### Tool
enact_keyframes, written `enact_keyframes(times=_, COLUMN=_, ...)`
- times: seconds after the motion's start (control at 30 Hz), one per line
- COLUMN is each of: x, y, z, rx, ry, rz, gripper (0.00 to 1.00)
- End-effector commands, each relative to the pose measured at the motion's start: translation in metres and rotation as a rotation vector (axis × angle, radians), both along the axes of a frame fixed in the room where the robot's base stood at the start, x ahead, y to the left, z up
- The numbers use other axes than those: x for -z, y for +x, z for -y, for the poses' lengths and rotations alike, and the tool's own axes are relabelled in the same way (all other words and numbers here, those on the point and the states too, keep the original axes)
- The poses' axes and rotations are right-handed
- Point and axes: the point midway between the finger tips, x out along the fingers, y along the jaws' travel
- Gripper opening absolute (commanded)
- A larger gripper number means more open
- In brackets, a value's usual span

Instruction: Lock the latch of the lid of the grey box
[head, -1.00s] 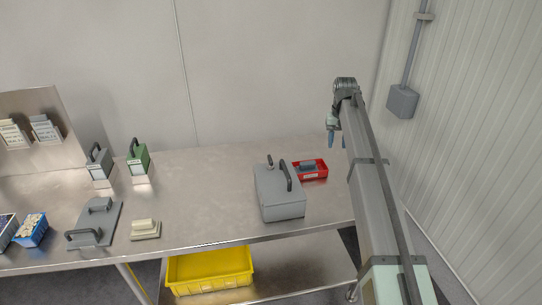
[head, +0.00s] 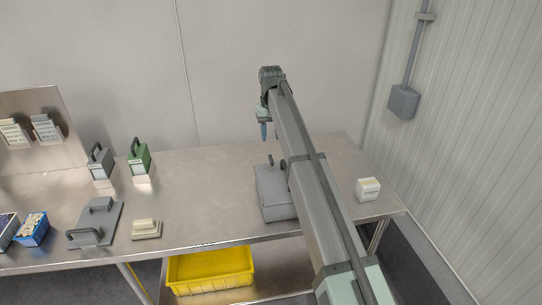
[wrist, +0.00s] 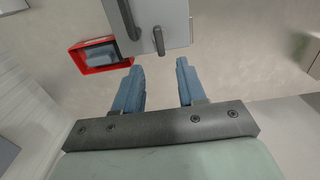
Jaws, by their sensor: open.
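The grey box (head: 275,195) stands on the steel table, partly hidden behind my arm in the head view. In the wrist view its grey lid (wrist: 175,22) is at the top, with a dark bar handle (wrist: 126,16). A short dark lever, seemingly the latch (wrist: 158,41), sits at the lid's near edge; it also shows in the head view (head: 270,160). I cannot tell whether it is locked. My gripper (wrist: 160,66) is open and empty, its blue fingers apart and pointing toward the latch. In the head view my gripper (head: 263,131) is above and behind the box.
A red tray (wrist: 76,57) holding a grey-blue piece lies beside the box. A white block (head: 368,189) stands at the table's right. The table's middle is clear.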

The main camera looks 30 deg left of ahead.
Motion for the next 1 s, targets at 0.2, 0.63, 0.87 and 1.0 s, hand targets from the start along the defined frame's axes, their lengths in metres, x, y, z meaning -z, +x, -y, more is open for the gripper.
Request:
enact_keyframes(times=0.2, x=0.04, y=-0.001, z=0.001, rx=0.0, ry=-0.001, rz=-0.001, gripper=0.4)
enact_keyframes(times=0.63, x=0.091, y=0.0, z=0.001, rx=0.001, ry=0.0, rz=0.0, gripper=0.4)
enact_keyframes(times=0.87, x=0.096, y=0.0, z=0.0, rx=0.001, ry=0.001, rz=0.001, gripper=0.4)
enact_keyframes(times=1.0, x=0.096, y=0.0, z=0.0, rx=0.001, ry=0.001, rz=0.001, gripper=0.4)
